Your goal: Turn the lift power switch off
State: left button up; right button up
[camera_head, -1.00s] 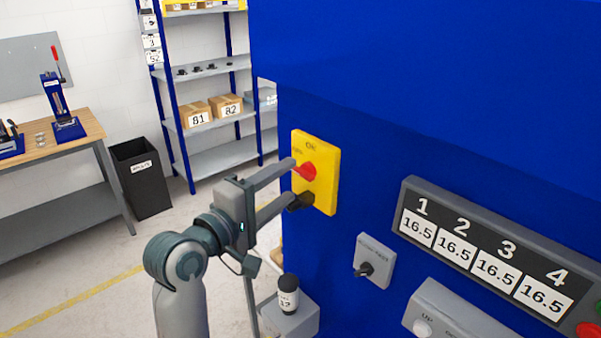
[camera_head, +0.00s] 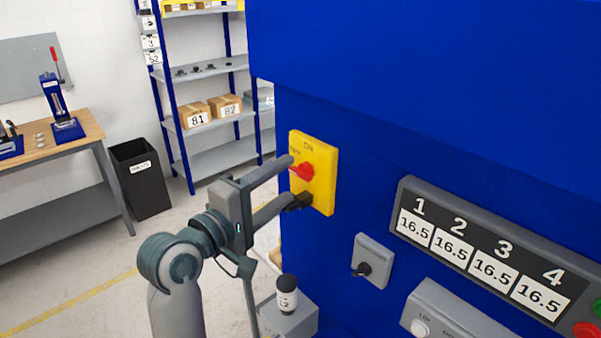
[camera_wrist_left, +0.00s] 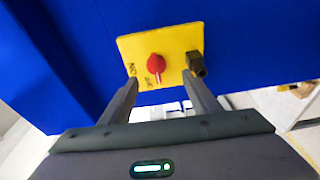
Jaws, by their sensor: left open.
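The power switch is a red rotary knob (camera_head: 303,170) on a yellow plate (camera_head: 322,182) fixed to the blue machine. In the left wrist view the knob (camera_wrist_left: 156,64) has a white mark pointing down, close to the OFF label; the ON label is to its left on the plate (camera_wrist_left: 178,42). My left gripper (camera_head: 291,182) is open in front of the plate. In the wrist view its fingers (camera_wrist_left: 161,84) lie on either side of the knob, with gaps and no clear contact. The lower fingertip overlaps a black fitting (camera_wrist_left: 196,64). My right gripper is out of view.
A small grey switch box (camera_head: 373,258) and a display panel (camera_head: 480,250) sit right on the blue machine. A grey block with a black-capped part (camera_head: 288,300) is below my arm. A dark bin (camera_head: 140,178), shelves and workbench stand back left.

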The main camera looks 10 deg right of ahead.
pick_arm(q)
jog(key=v, duration=0.5)
jog(key=shift+s+a+r, duration=0.1)
jog(key=shift+s+a, duration=0.05)
jog(key=shift+a, duration=0.15)
dwell(0.4)
